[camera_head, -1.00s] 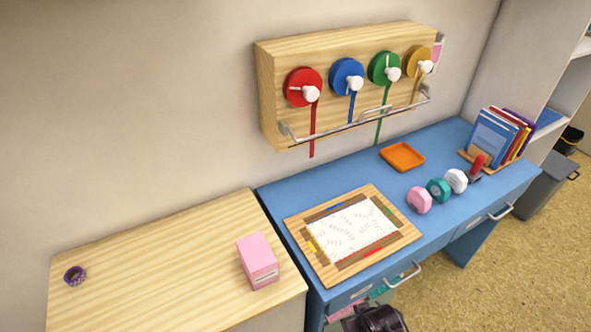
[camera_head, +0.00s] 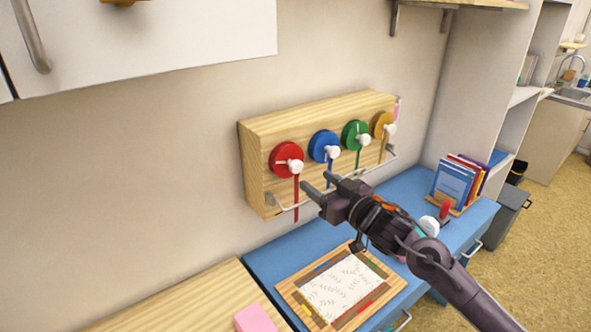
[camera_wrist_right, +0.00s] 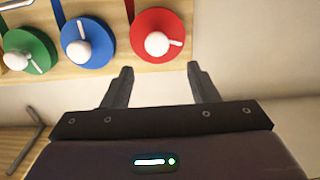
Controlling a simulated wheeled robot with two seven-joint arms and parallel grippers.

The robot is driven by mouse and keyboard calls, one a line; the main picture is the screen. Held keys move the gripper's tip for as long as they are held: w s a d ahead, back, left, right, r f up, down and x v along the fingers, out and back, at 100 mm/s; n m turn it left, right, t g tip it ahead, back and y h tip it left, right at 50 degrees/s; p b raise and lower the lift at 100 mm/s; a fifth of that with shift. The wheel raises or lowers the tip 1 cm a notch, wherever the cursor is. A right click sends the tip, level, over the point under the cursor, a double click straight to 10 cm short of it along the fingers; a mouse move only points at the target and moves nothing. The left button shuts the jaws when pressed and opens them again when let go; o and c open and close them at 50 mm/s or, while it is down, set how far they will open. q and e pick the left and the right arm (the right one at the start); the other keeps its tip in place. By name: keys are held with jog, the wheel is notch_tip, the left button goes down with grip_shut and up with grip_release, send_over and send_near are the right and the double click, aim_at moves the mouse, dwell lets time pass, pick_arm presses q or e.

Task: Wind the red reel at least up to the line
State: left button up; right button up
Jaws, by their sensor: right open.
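The red reel (camera_head: 287,160) is leftmost on a wooden wall box, with a white knob (camera_head: 295,166) on its face. A red ribbon (camera_head: 297,200) hangs from it past a metal rail (camera_head: 285,206). My right gripper (camera_head: 315,185) is open and empty, just below and right of the red reel. In the right wrist view the red reel (camera_wrist_right: 158,36) lies beyond the two spread fingers (camera_wrist_right: 160,85), with a gap between. Its ribbon (camera_wrist_right: 129,9) shows there too. My left gripper is in neither current view.
Blue (camera_head: 323,146), green (camera_head: 356,135) and yellow (camera_head: 380,124) reels sit to the right on the same box. Below is a blue desk (camera_head: 275,262) with a framed leaf-pattern board (camera_head: 290,287) and books (camera_head: 455,180). A pink box (camera_head: 255,320) stands at lower left.

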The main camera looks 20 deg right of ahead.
aim_at(298, 168)
jog(key=p+x, duration=0.2)
jog(key=x, duration=0.5)
jog(key=shift+d, duration=0.15)
jog(key=shift+w+f+p, duration=0.1)
jog(key=shift+w+p, duration=0.2)
pick_arm(q)
jog(key=r, duration=0.1)
jog(key=d+r, duration=0.1)
jog(key=shift+d+r, duration=0.15)
jog(key=shift+r, duration=0.25)
pick_arm(e)
jog(key=shift+c, duration=0.2)
jog(key=c, duration=0.9)
pick_arm(q)
jog(key=shift+a, duration=0.2)
jog(key=shift+f, duration=0.15)
pick_arm(e)
jog(key=shift+f, duration=0.1)
